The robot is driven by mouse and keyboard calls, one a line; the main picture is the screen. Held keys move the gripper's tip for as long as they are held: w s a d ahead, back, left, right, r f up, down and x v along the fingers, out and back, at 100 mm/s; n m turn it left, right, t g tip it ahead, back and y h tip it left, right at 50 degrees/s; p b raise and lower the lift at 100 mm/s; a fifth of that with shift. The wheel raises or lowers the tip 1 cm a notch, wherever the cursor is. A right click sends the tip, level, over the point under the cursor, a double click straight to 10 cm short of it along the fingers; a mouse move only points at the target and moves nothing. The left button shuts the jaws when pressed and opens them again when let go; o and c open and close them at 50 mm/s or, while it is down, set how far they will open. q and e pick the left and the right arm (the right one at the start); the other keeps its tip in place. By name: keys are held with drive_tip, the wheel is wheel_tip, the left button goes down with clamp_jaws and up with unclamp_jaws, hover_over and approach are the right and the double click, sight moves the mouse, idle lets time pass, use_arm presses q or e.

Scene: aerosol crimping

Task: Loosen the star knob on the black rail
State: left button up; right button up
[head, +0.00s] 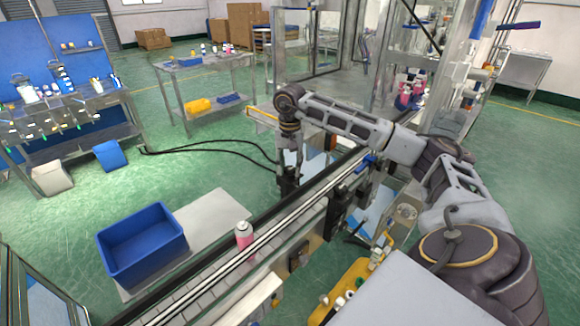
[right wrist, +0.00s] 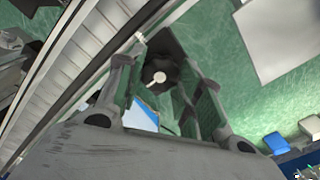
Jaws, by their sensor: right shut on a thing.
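The black star knob (right wrist: 161,74) shows in the right wrist view, dark and lobed with a pale round centre. It sits between the fingers of my right gripper (right wrist: 161,80), which is shut on it. In the head view my right gripper (head: 291,168) reaches down at the far side of the conveyor, next to the black rail (head: 272,211). The knob is hard to make out there among dark parts. Whether it has turned or come loose cannot be told. My left gripper is in neither view.
A pink and white can (head: 244,234) stands upright on the conveyor. A blue bin (head: 143,243) sits beyond it at the left. Black cables (head: 215,146) run left to a workbench. A glass-walled machine frame stands behind my right arm. Green floor lies open beyond the rail.

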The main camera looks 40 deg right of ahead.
sight(290, 169)
drive_tip(key=shift+r, duration=0.1)
drive_tip(key=o, duration=1)
drive_tip(key=shift+o, duration=0.2)
wheel_tip(290, 169, up, 12)
idle(0.4)
idle(0.4)
